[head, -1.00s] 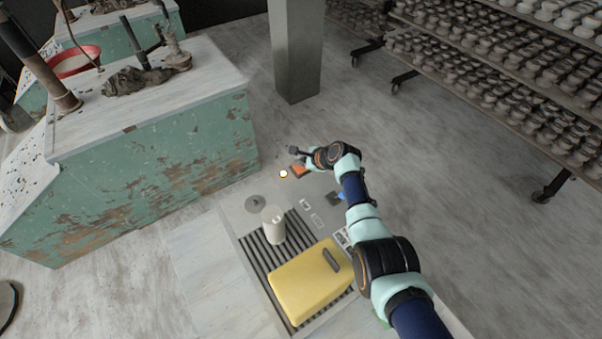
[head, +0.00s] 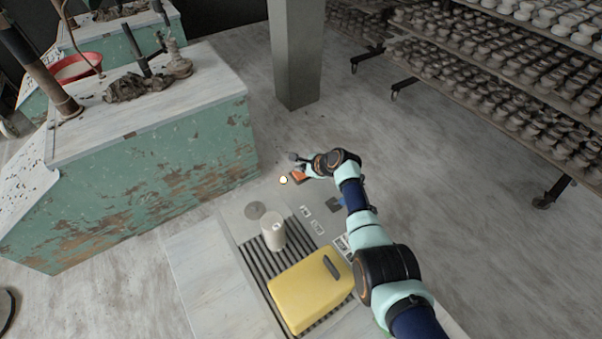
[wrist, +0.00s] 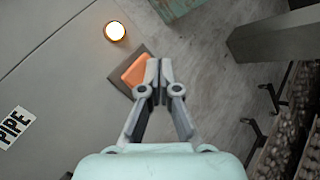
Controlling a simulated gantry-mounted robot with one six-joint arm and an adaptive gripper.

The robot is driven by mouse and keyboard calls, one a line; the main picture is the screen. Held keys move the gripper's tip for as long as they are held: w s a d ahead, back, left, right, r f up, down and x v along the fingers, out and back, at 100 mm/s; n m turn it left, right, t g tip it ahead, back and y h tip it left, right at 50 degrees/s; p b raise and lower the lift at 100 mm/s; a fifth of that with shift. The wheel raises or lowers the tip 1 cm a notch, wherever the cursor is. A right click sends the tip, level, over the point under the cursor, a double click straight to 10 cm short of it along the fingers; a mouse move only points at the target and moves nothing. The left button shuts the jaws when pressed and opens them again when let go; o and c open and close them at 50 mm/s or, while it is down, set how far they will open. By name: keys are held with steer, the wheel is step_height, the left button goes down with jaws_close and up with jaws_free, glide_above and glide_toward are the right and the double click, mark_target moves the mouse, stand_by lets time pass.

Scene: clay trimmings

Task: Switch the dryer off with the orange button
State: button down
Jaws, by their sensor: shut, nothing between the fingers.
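The orange button (wrist: 134,72) sits on a dark square base at the far edge of the grey panel. In the head view the orange button (head: 299,176) shows at the panel's far corner, just left of my wrist. My gripper (wrist: 159,64) is shut and empty, and its fingertips overlap the button's right edge in the wrist view. Whether they touch it or hover above it, I cannot tell. A round lamp (wrist: 115,31) with an orange rim glows beside the button; the lamp (head: 283,180) is also lit in the head view.
A yellow box (head: 300,292) with a dark handle and a white cylinder (head: 273,231) stand on the slatted part of the bench. A label reading PIPE (wrist: 14,126) lies on the panel. A grey pillar (head: 297,60) and racks of pots (head: 500,75) stand beyond.

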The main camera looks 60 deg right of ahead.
mark_target(301, 174)
steer(key=shift+f, duration=0.1)
stand_by(0.3)
steer(key=shift+f+b, duration=0.35)
steer(key=shift+b, duration=0.05)
steer(key=shift+f+b, duration=0.3)
stand_by(0.3)
steer(key=shift+r, duration=0.1)
steer(key=shift+r+p, duration=0.65)
steer(key=shift+p, duration=0.15)
step_height(301, 174, up, 6)
steer(key=p, duration=0.5)
steer(key=shift+p, duration=0.4)
